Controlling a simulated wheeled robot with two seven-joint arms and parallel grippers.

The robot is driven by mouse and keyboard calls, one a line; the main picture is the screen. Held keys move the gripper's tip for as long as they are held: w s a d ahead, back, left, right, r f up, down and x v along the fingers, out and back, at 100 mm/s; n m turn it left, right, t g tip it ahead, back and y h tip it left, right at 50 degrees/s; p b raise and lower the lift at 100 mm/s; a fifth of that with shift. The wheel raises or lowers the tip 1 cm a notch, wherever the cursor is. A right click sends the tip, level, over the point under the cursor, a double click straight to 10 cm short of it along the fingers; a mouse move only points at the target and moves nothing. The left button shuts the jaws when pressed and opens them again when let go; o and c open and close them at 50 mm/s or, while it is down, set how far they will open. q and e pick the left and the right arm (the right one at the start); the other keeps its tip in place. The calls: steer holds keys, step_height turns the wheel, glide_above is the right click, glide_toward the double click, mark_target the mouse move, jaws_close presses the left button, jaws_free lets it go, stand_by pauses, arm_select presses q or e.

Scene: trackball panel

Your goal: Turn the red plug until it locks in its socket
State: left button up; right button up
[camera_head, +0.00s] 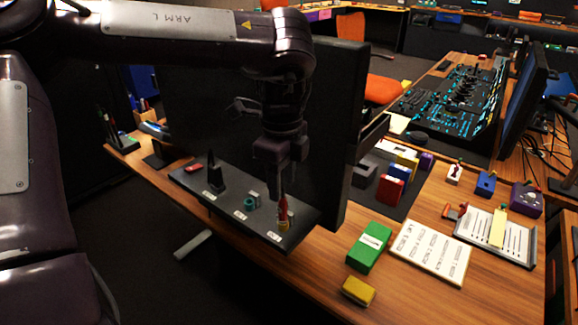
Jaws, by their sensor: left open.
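A dark panel (232,213) with several labelled stations lies on the wooden desk in front of a large black monitor. The red plug (283,208) stands about upright at the panel's right station, with a yellowish part (283,226) at its foot, which looks like its socket. How deep the plug sits and how it is turned are too small to tell. My left gripper (283,194) points down right over the plug, open, with its fingers around or just beside the plug's top; contact cannot be told. My right gripper is not in view.
A teal piece (249,203) and a black upright piece (216,178) stand on the panel left of the plug. The monitor (345,140) rises close behind my gripper. Green (368,248) and yellow (359,290) blocks lie to the right.

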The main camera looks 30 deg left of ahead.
mark_target(282, 205)
arm_select(q)
step_height(282, 205, down, 4)
steer(key=shift+w+f, duration=0.1)
steer(key=shift+f, duration=1.05)
steer(key=shift+c, duration=1)
jaws_close()
steer(key=shift+c, duration=2.3)
jaws_free()
jaws_close()
steer(key=shift+m, duration=0.4)
steer(key=m, duration=0.8)
steer(key=shift+m, duration=1.3)
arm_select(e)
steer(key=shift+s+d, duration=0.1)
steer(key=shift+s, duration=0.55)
